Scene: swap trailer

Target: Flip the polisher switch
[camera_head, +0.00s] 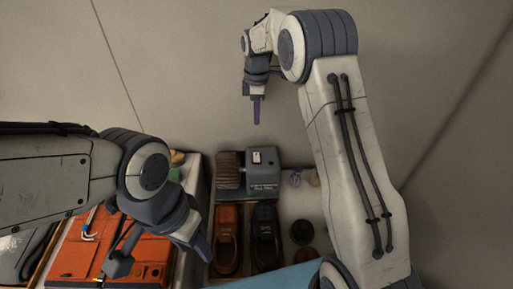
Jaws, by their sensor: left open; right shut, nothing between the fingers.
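The polisher (264,181) is a grey box with a brown brush roller (229,170) on its left side, at the back of the shelf. A small pale switch (257,157) shows on its top. My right gripper (256,112) is shut and empty, in the air above and behind the polisher in the picture, apart from it. My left gripper (203,246) is open and empty, low and left of the shoes, over the edge between the orange box and the shoe area.
An orange shoe (225,238) and a black shoe (266,236) stand in front of the polisher. A blue cloth-like surface (270,278) runs along the front.

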